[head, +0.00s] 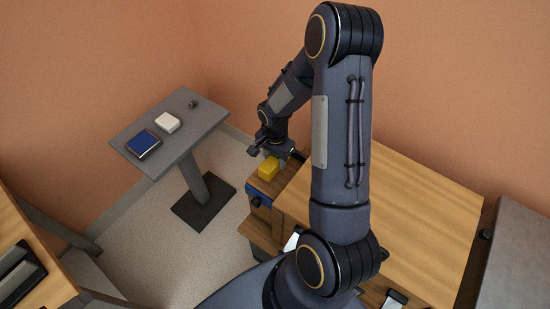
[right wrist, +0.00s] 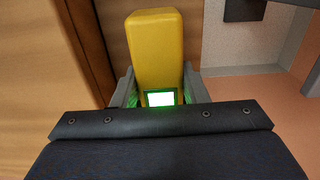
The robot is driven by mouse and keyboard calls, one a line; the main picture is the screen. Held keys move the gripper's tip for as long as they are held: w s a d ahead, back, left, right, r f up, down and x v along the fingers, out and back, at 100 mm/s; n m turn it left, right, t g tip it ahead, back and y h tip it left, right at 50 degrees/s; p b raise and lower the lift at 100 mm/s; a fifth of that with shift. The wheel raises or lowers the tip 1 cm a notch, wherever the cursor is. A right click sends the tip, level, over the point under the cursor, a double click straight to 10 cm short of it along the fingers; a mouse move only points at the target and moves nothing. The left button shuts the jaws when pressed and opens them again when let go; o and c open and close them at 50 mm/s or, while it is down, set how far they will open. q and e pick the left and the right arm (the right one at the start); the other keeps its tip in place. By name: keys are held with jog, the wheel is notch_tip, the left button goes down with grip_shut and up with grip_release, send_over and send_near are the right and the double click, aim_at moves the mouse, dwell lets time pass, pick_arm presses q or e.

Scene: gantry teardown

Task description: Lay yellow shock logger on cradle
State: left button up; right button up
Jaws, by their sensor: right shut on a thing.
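The yellow shock logger (head: 268,168) is a small yellow block. It shows large in the right wrist view (right wrist: 156,48), with a lit green-edged screen at its near end. My right gripper (head: 271,157) is shut on it, with one grey finger on each side. In the head view the logger is at the left end of the wooden bench; whether it touches the wood is unclear. I cannot clearly pick out the cradle. My left gripper is not in view.
A grey stand (head: 190,138) at the left carries a dark blue-topped item (head: 144,143), a white box (head: 167,122) and a small dark part (head: 193,103). The wooden bench (head: 415,205) is mostly bare behind my arm. Open floor lies between bench and stand.

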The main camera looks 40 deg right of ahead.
jog(key=shift+f, duration=0.1)
dwell(0.5)
jog(key=shift+f+b, duration=1.4)
jog(key=shift+b, duration=0.05)
jog(key=shift+f+b, duration=0.35)
jog(key=shift+b, duration=0.05)
jog(key=o, duration=1.2)
jog(key=shift+r, duration=0.1)
notch_tip(320, 180, up, 8)
jog(key=p, duration=0.5)
